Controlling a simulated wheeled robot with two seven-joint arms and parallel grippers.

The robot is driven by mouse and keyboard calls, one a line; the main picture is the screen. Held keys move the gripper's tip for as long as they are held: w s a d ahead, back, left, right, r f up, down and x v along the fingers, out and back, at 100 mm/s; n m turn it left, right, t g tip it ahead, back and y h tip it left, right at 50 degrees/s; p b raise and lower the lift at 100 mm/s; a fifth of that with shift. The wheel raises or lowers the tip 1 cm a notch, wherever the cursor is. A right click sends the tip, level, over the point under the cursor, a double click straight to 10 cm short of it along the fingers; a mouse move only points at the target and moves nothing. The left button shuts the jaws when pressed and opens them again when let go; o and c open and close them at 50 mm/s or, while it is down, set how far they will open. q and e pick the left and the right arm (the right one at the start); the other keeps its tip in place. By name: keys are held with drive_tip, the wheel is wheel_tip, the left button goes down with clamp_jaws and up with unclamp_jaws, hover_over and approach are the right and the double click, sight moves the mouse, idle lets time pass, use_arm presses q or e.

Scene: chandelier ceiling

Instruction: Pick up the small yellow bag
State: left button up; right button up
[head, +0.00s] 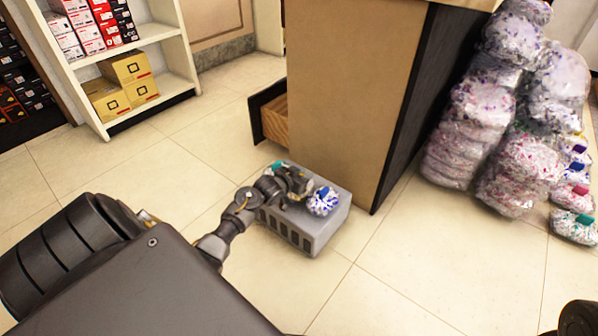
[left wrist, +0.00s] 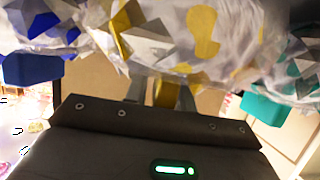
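A small clear bag with yellow patches (left wrist: 205,40) fills the top middle of the left wrist view. Its yellow tag (left wrist: 165,92) lies between the two grey fingers of my left gripper (left wrist: 166,96). The tag almost fills the gap, but I cannot tell whether the fingers press on it. In the head view my left gripper (head: 297,184) is over the top of a grey box (head: 318,232) and mostly hides the yellow bag.
A blue-patterned bag (head: 323,201) and a teal-tagged bag (head: 277,167) lie on the box, either side of my gripper. The tan counter (head: 345,90) stands close behind it, with an open drawer (head: 274,117). Large stacked bags (head: 470,125) are at right. Floor in front is clear.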

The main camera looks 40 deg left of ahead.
use_arm(q)
drive_tip(key=shift+f, duration=0.15)
clamp_jaws()
